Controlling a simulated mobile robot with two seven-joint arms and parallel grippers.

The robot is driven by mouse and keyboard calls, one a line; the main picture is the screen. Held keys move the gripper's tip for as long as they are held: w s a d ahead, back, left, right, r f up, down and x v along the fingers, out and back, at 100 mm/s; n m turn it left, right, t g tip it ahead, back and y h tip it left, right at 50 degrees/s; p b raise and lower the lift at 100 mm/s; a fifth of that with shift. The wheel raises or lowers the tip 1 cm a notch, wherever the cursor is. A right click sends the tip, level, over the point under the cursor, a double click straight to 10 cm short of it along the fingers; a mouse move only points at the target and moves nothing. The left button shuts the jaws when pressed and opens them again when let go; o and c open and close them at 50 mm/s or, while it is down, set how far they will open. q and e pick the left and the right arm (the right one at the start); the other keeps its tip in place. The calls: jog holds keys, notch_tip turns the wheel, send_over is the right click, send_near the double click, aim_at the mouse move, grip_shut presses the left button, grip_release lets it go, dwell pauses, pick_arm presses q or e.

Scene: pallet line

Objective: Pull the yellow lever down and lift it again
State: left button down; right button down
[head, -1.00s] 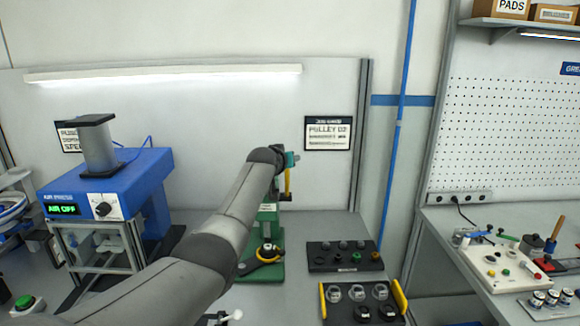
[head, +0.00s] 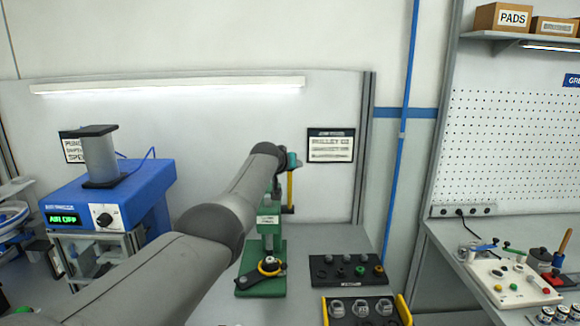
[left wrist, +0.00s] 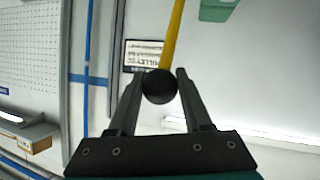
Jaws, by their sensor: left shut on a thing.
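The yellow lever (head: 290,190) stands nearly upright at the right side of the green press (head: 268,226). In the left wrist view the yellow lever (left wrist: 173,38) ends in a black ball knob (left wrist: 160,87). My left gripper (head: 293,160) is at the lever's top end, and its fingers (left wrist: 155,80) are shut on the knob. My left arm hides part of the press's upper body, and the knob is hidden in the head view. A dark fixture with a yellow ring (head: 269,266) sits on the press's base. My right gripper is not in view.
A blue air press (head: 110,195) reading AIR OFF stands at left. A dark tray of small parts (head: 346,270) and a yellow-handled tray (head: 362,311) lie right of the green press. A sign (head: 330,145) hangs behind. A side bench (head: 510,280) stands at right.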

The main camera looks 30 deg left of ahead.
pick_arm(q)
jog(key=shift+w+a+r, duration=0.1)
jog(key=shift+r, duration=0.4)
jog(key=c, duration=0.7)
grip_release()
jog(key=o, duration=0.3)
jog(key=shift+w+f, duration=0.15)
jog(key=shift+f, duration=0.15)
jog(key=shift+o, duration=0.2)
jog(key=shift+f, duration=0.1)
jog(key=shift+p+v, duration=0.65)
jog(key=shift+v, duration=0.65)
jog(key=b+v, duration=0.1)
jog(key=v, duration=1.2)
jog(key=shift+b, duration=0.3)
